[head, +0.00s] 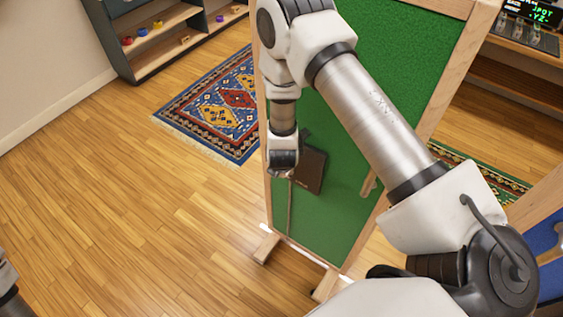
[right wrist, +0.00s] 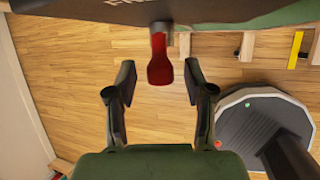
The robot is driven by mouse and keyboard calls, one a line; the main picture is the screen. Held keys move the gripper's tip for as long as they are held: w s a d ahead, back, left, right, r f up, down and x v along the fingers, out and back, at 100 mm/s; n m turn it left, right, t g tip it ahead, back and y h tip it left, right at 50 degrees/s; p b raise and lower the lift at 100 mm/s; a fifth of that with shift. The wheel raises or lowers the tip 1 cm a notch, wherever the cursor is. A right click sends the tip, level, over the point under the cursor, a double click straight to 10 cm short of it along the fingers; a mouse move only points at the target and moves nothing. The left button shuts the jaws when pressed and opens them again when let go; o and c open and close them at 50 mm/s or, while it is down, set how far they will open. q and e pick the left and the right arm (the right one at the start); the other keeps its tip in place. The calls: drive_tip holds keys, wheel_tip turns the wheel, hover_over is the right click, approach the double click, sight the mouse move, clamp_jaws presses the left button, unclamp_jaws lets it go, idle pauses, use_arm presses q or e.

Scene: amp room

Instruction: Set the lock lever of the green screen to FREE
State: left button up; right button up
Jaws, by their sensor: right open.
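The green screen (head: 400,70) stands upright in a wooden frame, partly behind my right arm in the head view. A dark lock box (head: 312,172) sits low on its face; it also shows at the top of the right wrist view (right wrist: 200,8), with lettering cut off. A red lever (right wrist: 160,66) on a dark stem extends from the box there. My right gripper (right wrist: 160,78) is open, its fingers on either side of the lever's end with gaps visible; depth is unclear. In the head view my right gripper (head: 284,160) hides the lever. My left gripper is out of view.
Wooden feet (head: 268,248) support the screen. A patterned rug (head: 215,105) lies behind it and a shelf (head: 160,50) stands at the back left. A blue panel (head: 545,260) is at the right edge. The floor at left is clear.

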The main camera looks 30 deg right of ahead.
drive_tip(key=v, duration=1)
